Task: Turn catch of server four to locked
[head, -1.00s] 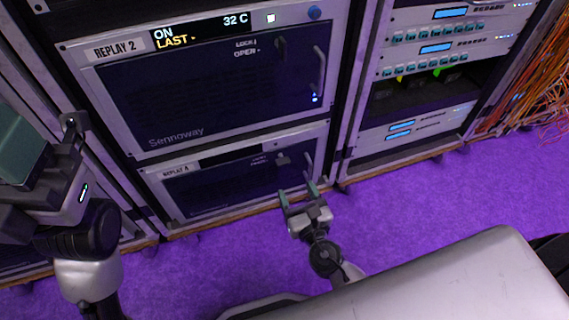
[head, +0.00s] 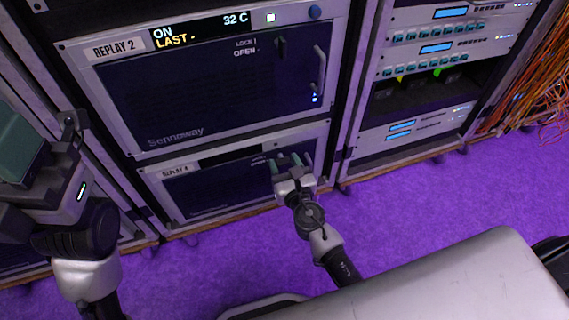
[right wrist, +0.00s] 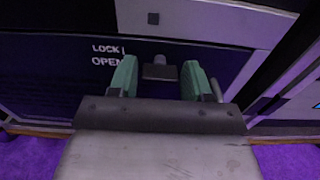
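Server four is the lower unit marked REPLAY 4 (head: 230,188), below REPLAY 2. Its dark catch (right wrist: 160,70) shows in the right wrist view, beside the LOCK and OPEN marks (right wrist: 107,55). The catch looks wider than tall there, but its exact angle is hard to tell. My right gripper (head: 290,163) is at the upper right of the unit's front. It is open, with one green finger on each side of the catch and visible gaps between. In the head view it hides the catch. My left gripper (head: 20,150) is at the left edge, partly cut off.
REPLAY 2 (head: 210,95) is above, with its own catch (head: 281,46) and a handle (head: 319,68). Server four's handle (right wrist: 216,90) is just right of my right fingers. Another rack (head: 420,90) and orange cables (head: 540,80) are at the right. Purple floor (head: 420,200) is clear.

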